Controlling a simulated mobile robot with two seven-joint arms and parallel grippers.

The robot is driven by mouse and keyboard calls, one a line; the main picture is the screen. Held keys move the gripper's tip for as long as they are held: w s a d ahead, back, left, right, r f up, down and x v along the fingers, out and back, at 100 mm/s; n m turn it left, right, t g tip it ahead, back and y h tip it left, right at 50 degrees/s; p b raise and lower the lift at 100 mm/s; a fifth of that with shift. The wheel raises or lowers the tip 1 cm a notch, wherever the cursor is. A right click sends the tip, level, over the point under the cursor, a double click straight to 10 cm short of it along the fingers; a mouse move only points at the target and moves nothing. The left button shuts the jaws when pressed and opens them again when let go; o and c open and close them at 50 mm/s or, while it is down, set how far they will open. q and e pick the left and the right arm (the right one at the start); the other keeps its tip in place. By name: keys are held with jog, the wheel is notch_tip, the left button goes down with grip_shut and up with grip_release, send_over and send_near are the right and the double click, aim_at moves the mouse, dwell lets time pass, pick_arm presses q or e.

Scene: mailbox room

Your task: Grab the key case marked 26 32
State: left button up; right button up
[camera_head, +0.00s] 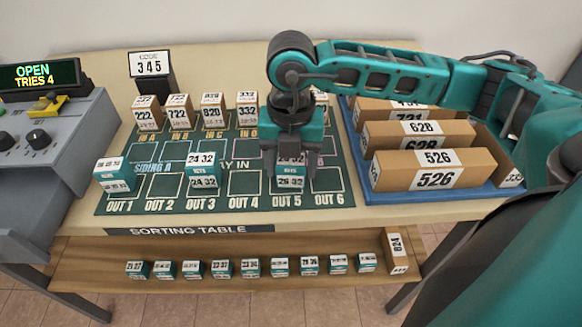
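The key case marked 26 32 (290,182) is a small teal and white box at OUT 5 on the dark green mat. My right gripper (291,168) points down over it, with one finger at each side of the case. The gripper hides the case's upper part. I cannot tell whether the fingers press on the case or stand slightly apart from it. My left gripper is not in view.
A key case marked 24 32 (202,170) stands at OUT 3, and another case (114,174) at OUT 1. Numbered boxes (146,113) line the mat's back. A blue tray (365,178) of brown parcels (437,171) stands right. Several key cases (250,267) sit on the lower shelf.

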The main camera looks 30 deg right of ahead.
jog(key=c, duration=0.6)
jog(key=shift+c, duration=0.2)
jog(key=shift+r, duration=0.15)
